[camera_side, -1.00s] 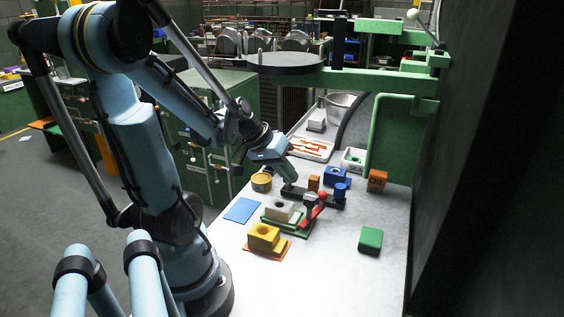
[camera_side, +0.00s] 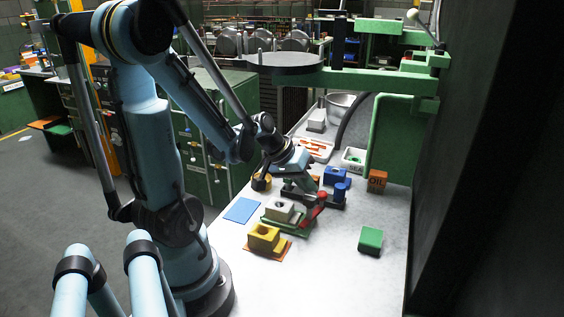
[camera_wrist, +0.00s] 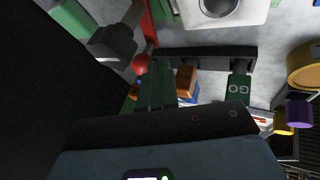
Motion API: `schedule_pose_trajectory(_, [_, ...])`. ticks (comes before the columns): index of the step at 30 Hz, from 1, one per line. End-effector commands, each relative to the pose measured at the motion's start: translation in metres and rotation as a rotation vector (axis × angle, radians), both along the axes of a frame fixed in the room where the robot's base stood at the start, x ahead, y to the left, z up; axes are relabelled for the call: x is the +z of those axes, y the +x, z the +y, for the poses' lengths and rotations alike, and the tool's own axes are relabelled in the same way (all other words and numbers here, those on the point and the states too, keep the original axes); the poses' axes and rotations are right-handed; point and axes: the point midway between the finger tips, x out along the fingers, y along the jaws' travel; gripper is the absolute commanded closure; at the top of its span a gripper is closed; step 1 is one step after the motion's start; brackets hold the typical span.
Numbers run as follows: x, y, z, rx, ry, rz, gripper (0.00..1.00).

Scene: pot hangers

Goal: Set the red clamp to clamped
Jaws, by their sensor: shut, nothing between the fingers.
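The red clamp (camera_side: 313,215) stands on the green base plate (camera_side: 273,226), at the right of a grey block with a hole (camera_side: 280,210). Its handle slants and ends in a red ball, which the wrist view shows as a red knob (camera_wrist: 140,64) with a red bar (camera_wrist: 149,22) behind it. I cannot tell clearly whether the clamp is open or closed. My gripper (camera_side: 304,190) is shut and empty, just behind the clamp's knob. In the wrist view my gripper (camera_wrist: 157,72) is close beside the knob; contact is unclear.
A yellow block (camera_side: 264,236) sits at the front, with a blue mat (camera_side: 241,210) to the left. A blue block (camera_side: 335,176), an orange oil box (camera_side: 377,180) and a yellow round tin (camera_side: 261,182) stand behind. A green box (camera_side: 370,240) is at the right. The front right of the table is clear.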

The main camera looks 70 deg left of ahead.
Motion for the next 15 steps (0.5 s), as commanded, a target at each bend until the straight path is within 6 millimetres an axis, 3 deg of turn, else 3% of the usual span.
schedule_pose_trajectory(15, [0.0001, 0.0037, -0.0012, -0.074, -0.001, 0.000, 1.00])
